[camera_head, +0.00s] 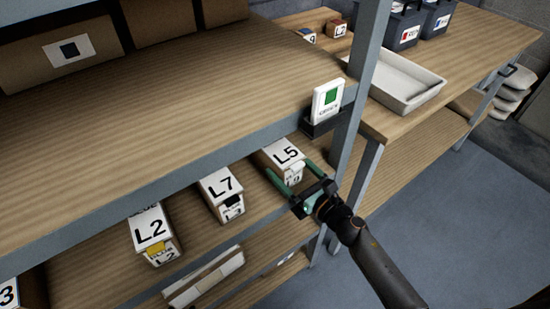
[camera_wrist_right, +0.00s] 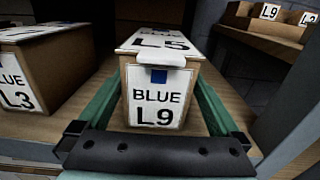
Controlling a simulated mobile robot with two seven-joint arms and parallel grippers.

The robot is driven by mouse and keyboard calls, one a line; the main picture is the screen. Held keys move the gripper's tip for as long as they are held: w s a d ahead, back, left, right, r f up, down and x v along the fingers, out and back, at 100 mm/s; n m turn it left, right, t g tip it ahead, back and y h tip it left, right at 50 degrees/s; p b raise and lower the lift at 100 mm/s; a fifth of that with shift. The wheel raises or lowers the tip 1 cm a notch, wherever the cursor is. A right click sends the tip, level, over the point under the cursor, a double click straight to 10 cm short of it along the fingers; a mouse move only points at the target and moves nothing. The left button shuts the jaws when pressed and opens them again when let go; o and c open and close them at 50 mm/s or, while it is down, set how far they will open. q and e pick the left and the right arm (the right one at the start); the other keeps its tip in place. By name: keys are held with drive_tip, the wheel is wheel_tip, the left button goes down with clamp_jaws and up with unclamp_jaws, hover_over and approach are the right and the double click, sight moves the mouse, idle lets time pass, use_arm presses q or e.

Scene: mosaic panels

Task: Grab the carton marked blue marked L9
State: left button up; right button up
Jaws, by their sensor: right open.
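The carton with BLUE, L9 and a blue square on its front label (camera_wrist_right: 157,96) stands on a wooden shelf. Its top reads L5; in the head view this carton (camera_head: 281,154) is the rightmost one on the lower shelf. My right gripper (camera_head: 291,171) is open, with its green fingers reaching along both sides of the carton's front. In the right wrist view the right gripper (camera_wrist_right: 157,90) has one finger on each side of the carton, apparently with small gaps. My left gripper is not in view.
A carton topped L7 (camera_head: 220,186) stands left of it; its front reads BLUE L3 in the wrist view (camera_wrist_right: 30,75). A carton topped L2 (camera_head: 152,230) stands farther left. The shelf post (camera_head: 350,125) is close on the right, and the upper shelf (camera_head: 180,95) overhangs. A white tray (camera_head: 398,82) sits on the bench.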

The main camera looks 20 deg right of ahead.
sight(275, 153)
drive_tip(key=x, duration=0.3)
drive_tip(key=p+x, duration=0.1)
drive_tip(key=x, duration=0.1)
drive_tip(key=shift+w+a+r, duration=0.2)
drive_tip(key=shift+a+r, duration=0.05)
drive_tip(key=shift+r, duration=0.05)
clamp_jaws()
drive_tip(key=shift+r, duration=0.15)
idle(0.6)
